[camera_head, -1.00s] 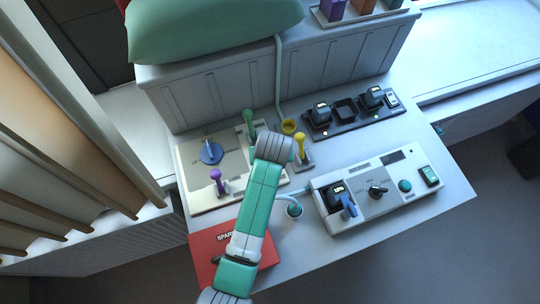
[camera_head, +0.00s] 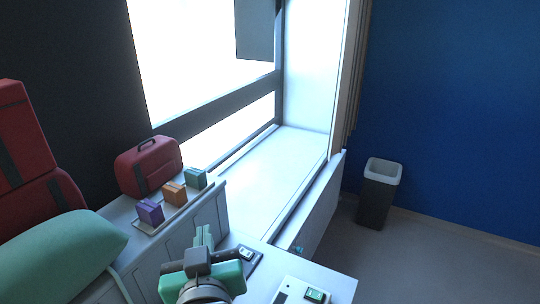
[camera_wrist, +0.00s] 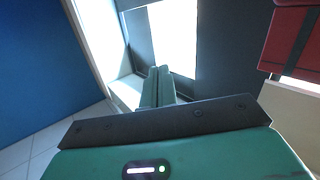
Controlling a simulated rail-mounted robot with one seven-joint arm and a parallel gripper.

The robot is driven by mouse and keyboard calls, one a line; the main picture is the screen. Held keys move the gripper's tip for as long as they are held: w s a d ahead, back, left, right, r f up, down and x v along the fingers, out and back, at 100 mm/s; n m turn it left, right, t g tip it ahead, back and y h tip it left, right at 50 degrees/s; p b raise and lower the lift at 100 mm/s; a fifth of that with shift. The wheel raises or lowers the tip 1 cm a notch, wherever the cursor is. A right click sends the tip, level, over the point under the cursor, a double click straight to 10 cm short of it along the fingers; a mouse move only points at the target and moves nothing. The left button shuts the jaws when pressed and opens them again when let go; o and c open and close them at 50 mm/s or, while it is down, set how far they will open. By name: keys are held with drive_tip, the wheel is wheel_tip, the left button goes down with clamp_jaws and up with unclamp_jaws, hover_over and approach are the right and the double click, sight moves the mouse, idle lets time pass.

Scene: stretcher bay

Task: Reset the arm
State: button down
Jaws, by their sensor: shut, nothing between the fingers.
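My gripper (camera_head: 204,237) shows at the bottom of the head view, raised in front of the worktop, its green fingers together and pointing up and away. In the wrist view my gripper (camera_wrist: 158,72) has its two green fingers side by side with nothing between them. It points toward the window. It touches nothing that I can see. Most of my arm is below the head view.
A shelf holds purple (camera_head: 149,211), orange (camera_head: 174,193) and green (camera_head: 195,179) boxes beside a red case (camera_head: 148,167). A green cushion (camera_head: 62,258) lies at left. A bin (camera_head: 379,193) stands on the floor at right. The window sill (camera_head: 262,185) is clear.

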drive_tip(key=s+d+r+m+t+h+p, duration=0.1)
drive_tip(key=s+d+r+m+t, duration=0.1)
drive_tip(key=s+d+r+t, duration=0.2)
drive_tip(key=s+d+r+m+t+h+p, duration=0.1)
drive_tip(key=s+d+r+t, duration=0.3)
drive_tip(key=r, duration=1.6)
drive_tip(key=s+d+h, duration=0.1)
drive_tip(key=s+d, duration=0.2)
drive_tip(key=s, duration=0.3)
drive_tip(key=shift+s+m, duration=0.4)
